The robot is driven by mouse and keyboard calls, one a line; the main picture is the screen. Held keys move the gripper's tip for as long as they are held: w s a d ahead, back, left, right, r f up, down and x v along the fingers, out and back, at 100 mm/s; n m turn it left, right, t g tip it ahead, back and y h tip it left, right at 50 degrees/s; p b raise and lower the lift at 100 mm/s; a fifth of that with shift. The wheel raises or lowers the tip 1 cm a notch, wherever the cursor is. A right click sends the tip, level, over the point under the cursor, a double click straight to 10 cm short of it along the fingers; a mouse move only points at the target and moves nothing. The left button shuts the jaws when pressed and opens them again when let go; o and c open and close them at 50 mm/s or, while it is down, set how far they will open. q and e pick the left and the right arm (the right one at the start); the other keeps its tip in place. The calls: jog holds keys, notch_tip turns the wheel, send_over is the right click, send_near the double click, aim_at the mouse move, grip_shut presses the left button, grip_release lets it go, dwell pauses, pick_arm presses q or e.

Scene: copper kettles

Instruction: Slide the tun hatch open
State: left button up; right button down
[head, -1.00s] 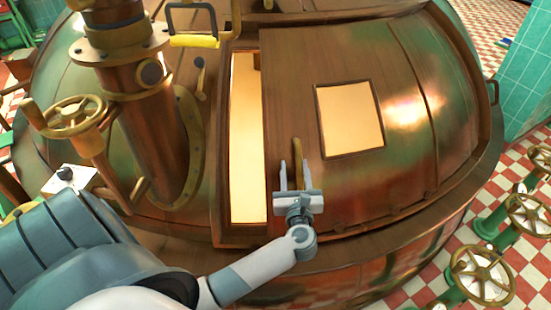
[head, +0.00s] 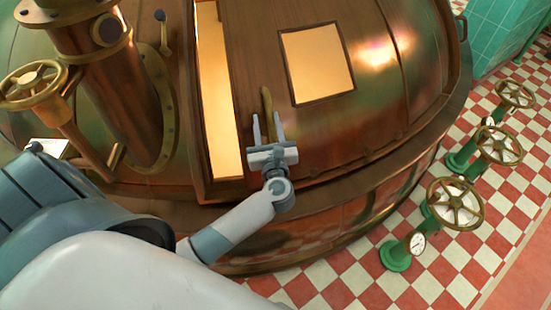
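The tun hatch (head: 340,118) is a curved copper panel with a square lit window (head: 317,63). It stands partly open: a narrow bright opening (head: 220,110) shows along its left edge. A brass handle (head: 266,99) stands up near the hatch's lower left corner. My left gripper (head: 267,115) is at this handle, with its two fingers apart, one on each side of it. Gaps seem to show between fingers and handle; contact cannot be made out. My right gripper is not in view.
A copper pipe (head: 108,90) with a brass handwheel (head: 33,85) rises left of the opening. A small lever (head: 162,32) stands beside it. Green valves with brass wheels (head: 455,204) stand on the checkered floor (head: 350,283) at the right. The hatch's right side looks clear.

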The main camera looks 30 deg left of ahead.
pick_arm(q)
jog(key=b+v, duration=0.2)
jog(key=v, duration=1.6)
jog(key=shift+s+d+b, duration=0.2)
jog(key=shift+s+b, duration=0.05)
jog(key=shift+b, duration=0.05)
dwell(1.2)
dwell(0.5)
jog(key=shift+c, duration=0.6)
